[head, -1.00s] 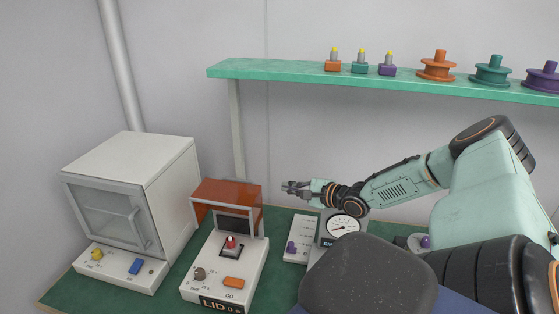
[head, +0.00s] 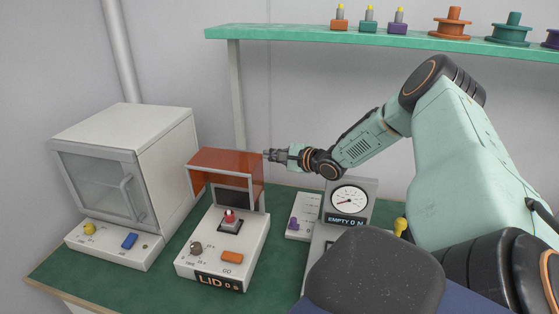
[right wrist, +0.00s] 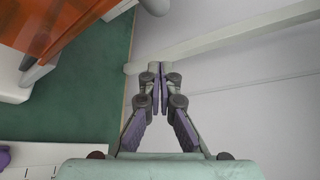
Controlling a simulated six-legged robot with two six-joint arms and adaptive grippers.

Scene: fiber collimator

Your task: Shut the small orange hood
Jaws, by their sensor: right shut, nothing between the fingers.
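The small orange hood (head: 228,170) is a see-through box lid, raised at the back of a white device (head: 222,252) whose front display reads "LID 0 s". A red-topped part (head: 229,216) sits in the device's dark recess under the open hood. In the right wrist view the orange hood (right wrist: 62,25) fills the upper left corner. My right gripper (head: 268,155) is shut and empty, with its tips close to the right side of the raised hood. In the right wrist view the fingertips (right wrist: 157,68) are together, apart from the hood. My left gripper is out of view.
A white oven-like box (head: 125,170) with a glass door stands left of the device. To the right are a gauge (head: 349,200) reading "EMPTY 0 N" and a white panel (head: 303,222). A teal shelf (head: 300,35) with fittings and spools runs above.

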